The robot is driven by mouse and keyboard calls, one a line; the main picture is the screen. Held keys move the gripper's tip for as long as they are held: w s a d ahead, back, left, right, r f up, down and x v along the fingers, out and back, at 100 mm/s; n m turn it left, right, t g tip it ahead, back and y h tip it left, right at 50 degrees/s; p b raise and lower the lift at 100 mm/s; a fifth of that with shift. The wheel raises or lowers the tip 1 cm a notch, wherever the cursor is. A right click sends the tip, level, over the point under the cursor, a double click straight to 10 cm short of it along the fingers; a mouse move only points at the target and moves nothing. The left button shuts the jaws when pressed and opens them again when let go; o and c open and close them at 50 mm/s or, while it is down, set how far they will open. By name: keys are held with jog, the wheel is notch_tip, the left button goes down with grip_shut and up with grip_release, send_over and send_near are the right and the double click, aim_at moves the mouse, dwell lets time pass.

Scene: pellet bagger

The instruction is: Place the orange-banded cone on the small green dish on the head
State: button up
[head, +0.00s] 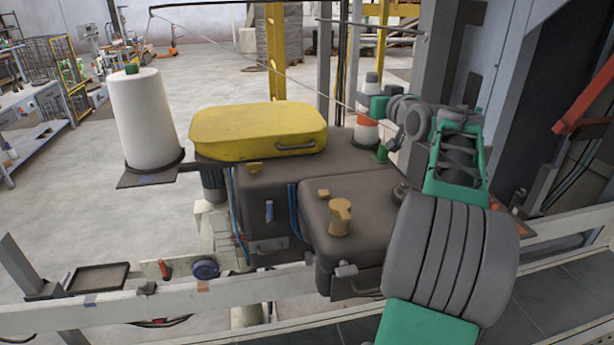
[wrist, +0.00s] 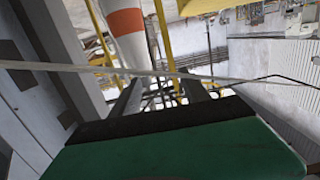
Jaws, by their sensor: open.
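The orange-banded cone (head: 367,123) stands upright, white with a dark top, at the back right of the machine in the head view. The wrist view shows its white body and orange band (wrist: 125,22) at the upper left, beyond the finger. My gripper (head: 378,107) is open beside the cone's upper part and overlaps it in the picture; contact cannot be told. A small green piece (head: 381,153) shows by the cone's foot; I cannot tell whether it is the dish. Another small green piece (head: 131,69) sits atop the white roll.
A yellow case (head: 258,131) with a handle lies on the dark machine housing (head: 285,185). A tan knob (head: 340,215) stands on the front box. The white roll (head: 145,120) stands at the left. A thin cable crosses behind the machine. A grey post (head: 425,60) rises close behind my gripper.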

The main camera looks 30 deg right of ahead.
jog(key=s+a+f+n+g+y, duration=0.15)
jog(key=a+f, duration=0.25)
jog(key=a, duration=0.5)
jog(key=a+f+g+y, duration=0.15)
jog(key=a+f, duration=0.25)
jog(key=a, duration=0.4)
jog(key=s+a+f+g+y, duration=0.1)
jog(key=a+f+g, duration=0.1)
jog(key=a+f, duration=0.5)
jog(key=s+a+f+g, duration=0.2)
jog(key=s+a+f, duration=0.2)
jog(key=s, duration=0.3)
jog(key=s+a+f+n+g, duration=0.1)
jog(key=s+a+f+g, duration=0.2)
jog(key=s+a+f, duration=0.2)
jog(key=s+a+f+g, duration=0.2)
jog(key=s+a+f, duration=0.3)
jog(key=s, duration=0.5)
jog(key=a, duration=0.2)
jog(key=shift+s+a+n, duration=0.3)
jog(key=shift+a+n, duration=0.05)
jog(key=shift+a, duration=0.05)
jog(key=shift+c, duration=0.5)
